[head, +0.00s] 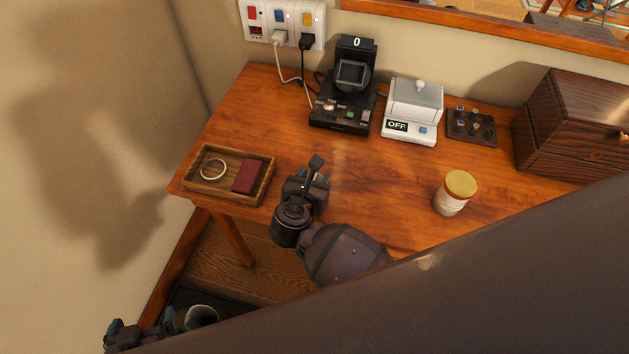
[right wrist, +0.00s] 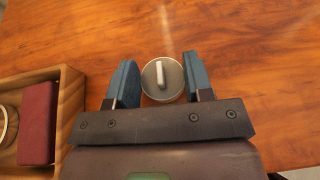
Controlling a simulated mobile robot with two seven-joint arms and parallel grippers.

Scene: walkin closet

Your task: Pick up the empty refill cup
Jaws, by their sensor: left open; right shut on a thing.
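A pale, round-rimmed cup (head: 201,316) shows at the bottom left of the head view, low beside the table, at a dark bin. Its lower part is hidden, and I cannot tell whether it is empty. My left gripper (head: 142,326) is open just left of the cup, apart from it as far as I can see. My right gripper (head: 307,180) is over the table's front left part, shut on a small round grey piece with a pale bar on top (right wrist: 162,78). That piece sits between the blue fingers in the right wrist view.
My own arm covers the lower right.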

